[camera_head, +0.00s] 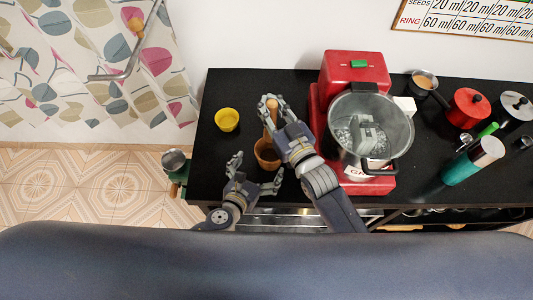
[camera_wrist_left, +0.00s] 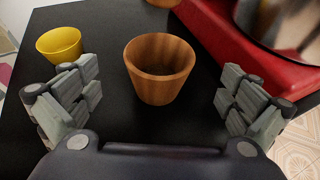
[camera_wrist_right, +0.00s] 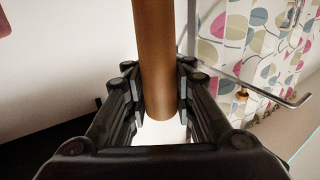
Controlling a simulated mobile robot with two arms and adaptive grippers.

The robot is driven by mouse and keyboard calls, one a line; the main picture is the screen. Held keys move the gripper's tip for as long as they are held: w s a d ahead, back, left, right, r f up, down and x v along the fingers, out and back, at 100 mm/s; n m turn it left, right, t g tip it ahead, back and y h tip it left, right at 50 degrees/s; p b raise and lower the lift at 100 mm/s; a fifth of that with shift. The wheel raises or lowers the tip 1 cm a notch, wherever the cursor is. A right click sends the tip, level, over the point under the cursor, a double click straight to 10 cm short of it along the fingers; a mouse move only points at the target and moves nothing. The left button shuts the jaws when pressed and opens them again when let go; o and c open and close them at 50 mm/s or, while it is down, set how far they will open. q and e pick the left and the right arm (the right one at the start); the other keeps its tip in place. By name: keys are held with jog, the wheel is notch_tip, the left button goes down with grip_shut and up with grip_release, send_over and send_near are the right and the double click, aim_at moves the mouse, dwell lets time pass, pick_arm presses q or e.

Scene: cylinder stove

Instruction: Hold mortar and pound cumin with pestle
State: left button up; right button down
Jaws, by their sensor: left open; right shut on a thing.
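The mortar, a brown wooden cup (camera_head: 266,158), stands upright on the black counter. In the left wrist view the mortar (camera_wrist_left: 160,85) is ahead between the spread fingers of my left gripper (camera_wrist_left: 160,100), with a gap on both sides. My left gripper (camera_head: 257,170) is open and empty in front of it. My right gripper (camera_head: 272,110) is shut on the pestle, a brown wooden rod (camera_head: 269,118), held near or above the mortar. In the right wrist view the pestle (camera_wrist_right: 158,65) runs between both fingers. The mortar's inside is dark, so I cannot see any cumin.
A yellow cup (camera_head: 227,121) stands left of the mortar. A red appliance (camera_head: 356,68) with a glass pot (camera_head: 392,125) is close on the right. A red pot (camera_head: 467,107) and a teal bottle (camera_head: 470,164) are farther right. Some counter is bare around the mortar.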

pick_arm(q)
send_over(270, 159)
notch_tip(270, 159, down, 4)
jog(key=shift+r, duration=0.25)
jog(key=c, duration=1.3)
